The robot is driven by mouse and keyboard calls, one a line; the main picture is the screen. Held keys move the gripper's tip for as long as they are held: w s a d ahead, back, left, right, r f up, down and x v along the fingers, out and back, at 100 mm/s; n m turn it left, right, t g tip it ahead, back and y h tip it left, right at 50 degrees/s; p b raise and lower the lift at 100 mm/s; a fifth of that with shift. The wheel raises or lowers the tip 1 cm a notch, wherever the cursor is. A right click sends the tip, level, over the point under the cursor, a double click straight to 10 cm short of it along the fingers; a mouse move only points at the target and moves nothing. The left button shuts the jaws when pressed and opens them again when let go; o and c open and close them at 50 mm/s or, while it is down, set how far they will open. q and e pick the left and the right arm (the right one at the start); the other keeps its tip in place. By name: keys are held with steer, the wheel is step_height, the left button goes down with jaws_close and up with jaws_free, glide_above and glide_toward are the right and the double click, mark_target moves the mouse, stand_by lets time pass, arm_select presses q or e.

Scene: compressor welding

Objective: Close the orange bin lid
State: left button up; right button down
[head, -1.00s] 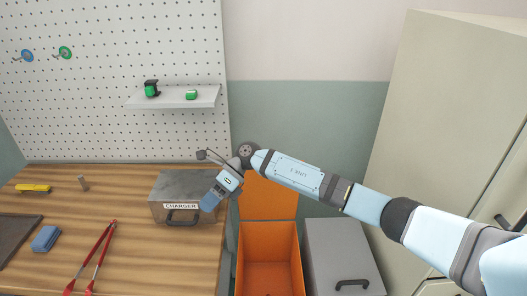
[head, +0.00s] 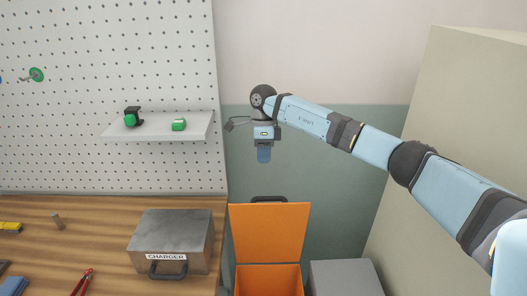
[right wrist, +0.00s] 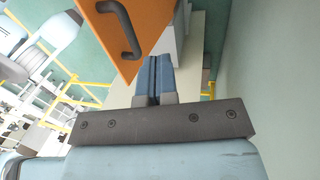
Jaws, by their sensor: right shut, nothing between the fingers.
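The orange bin (head: 268,279) stands on the floor to the right of the workbench, cut off by the bottom edge of the head view. Its orange lid (head: 269,232) stands open and upright at the back of the bin, with a dark handle (head: 269,199) at its top edge. My right gripper (head: 264,155) points down above the lid, apart from it. In the right wrist view my right gripper (right wrist: 154,77) is shut and empty, with the lid (right wrist: 140,48) and its handle (right wrist: 123,32) beyond and to the left. My left gripper is not in view.
A grey bin (head: 343,279) stands beside the orange one. The workbench (head: 75,235) holds a metal charger box (head: 172,240). A shelf (head: 160,128) sticks out from the pegboard. A tall beige cabinet (head: 455,130) stands at the right.

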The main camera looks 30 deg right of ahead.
steer(key=s+a+f+p, duration=0.2)
steer(key=s+f, duration=0.2)
steer(key=f, duration=0.3)
steer(key=shift+s+a+f, duration=0.15)
steer(key=shift+s+f, duration=0.1)
steer(key=shift+s, duration=0.05)
